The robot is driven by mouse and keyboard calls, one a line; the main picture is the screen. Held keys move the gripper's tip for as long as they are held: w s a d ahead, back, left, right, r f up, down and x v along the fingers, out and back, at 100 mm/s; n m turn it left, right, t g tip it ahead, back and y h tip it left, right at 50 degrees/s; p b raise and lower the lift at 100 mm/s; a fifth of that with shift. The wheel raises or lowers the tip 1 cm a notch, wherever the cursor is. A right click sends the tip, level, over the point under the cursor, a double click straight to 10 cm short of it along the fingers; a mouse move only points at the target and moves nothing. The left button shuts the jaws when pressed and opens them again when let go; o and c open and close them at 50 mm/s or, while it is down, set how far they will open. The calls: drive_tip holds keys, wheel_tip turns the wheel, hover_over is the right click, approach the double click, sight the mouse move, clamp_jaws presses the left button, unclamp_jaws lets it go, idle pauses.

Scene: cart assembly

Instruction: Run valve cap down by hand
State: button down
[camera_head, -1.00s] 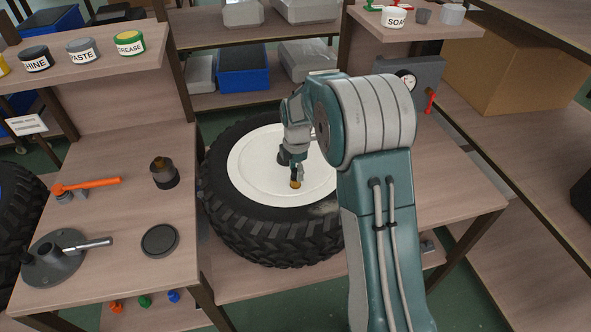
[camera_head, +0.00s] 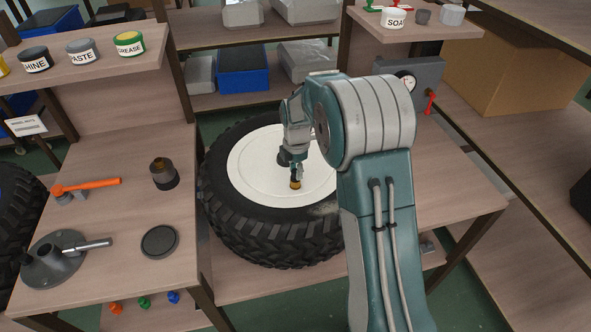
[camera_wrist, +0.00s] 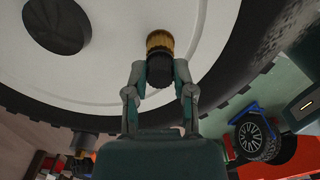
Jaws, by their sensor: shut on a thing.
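The wheel has a black treaded tyre (camera_head: 270,242) and a cream rim (camera_head: 262,165), and lies flat on the bench. A short cylinder with a knurled brass band and a dark end, seemingly the valve cap (camera_head: 295,184), stands at the near part of the rim. In the wrist view the cap (camera_wrist: 160,42) sits between my fingertips, its dark end toward my palm. My gripper (camera_wrist: 159,80) is shut on it, one finger on each side. It also shows above the cap in the head view (camera_head: 297,172). The valve stem and threads are hidden.
A side table (camera_head: 125,215) at the left holds an orange-handled tool (camera_head: 92,185), a dark cup (camera_head: 164,173), a round black disc (camera_head: 159,241) and a grey flanged base (camera_head: 58,262). A gauge box (camera_head: 410,80) stands behind my arm. A dark round hub (camera_wrist: 57,24) lies on the rim.

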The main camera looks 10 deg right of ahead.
drive_tip(key=m, duration=0.5)
drive_tip(key=shift+s+f+m, duration=0.1)
drive_tip(key=shift+s+m, duration=0.1)
drive_tip(key=shift+m, duration=0.2)
drive_tip(key=c, duration=0.8)
unclamp_jaws()
drive_tip(key=shift+m, duration=0.6)
drive_tip(key=o, duration=0.4)
drive_tip(key=shift+a, duration=0.1)
wheel_tip(320, 180, up, 12)
drive_tip(key=shift+r, duration=0.1)
drive_tip(key=s+r+m+t, duration=0.3)
drive_tip(key=s+r+m, duration=0.55)
drive_tip(key=s, duration=0.75)
drive_tip(key=s+m+t, duration=0.1)
drive_tip(key=s+m, duration=0.1)
drive_tip(key=s, duration=0.3)
drive_tip(key=s+m, duration=0.1)
drive_tip(key=s, duration=0.3)
drive_tip(key=s+m+t, duration=0.1)
drive_tip(key=s+m, duration=0.1)
drive_tip(key=s, duration=0.3)
drive_tip(key=shift+s+m+t, duration=0.3)
drive_tip(key=shift+s+m, duration=0.05)
